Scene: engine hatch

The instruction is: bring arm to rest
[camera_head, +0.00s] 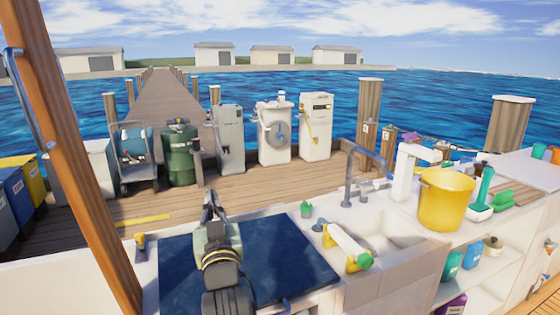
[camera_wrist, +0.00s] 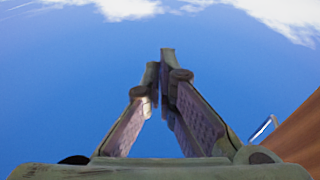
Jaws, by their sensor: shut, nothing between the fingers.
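My gripper (camera_head: 210,203) is raised above the dark blue mat (camera_head: 290,262) on the counter and points upward. In the wrist view my gripper (camera_wrist: 165,58) has its fingertips together against blue sky, with nothing between them. My arm rises from the lower edge of the head view and hides part of the mat. No engine hatch can be made out in either view.
A wooden post (camera_head: 75,150) stands at the left. A dock with pumps and a green drum (camera_head: 181,157) lies beyond.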

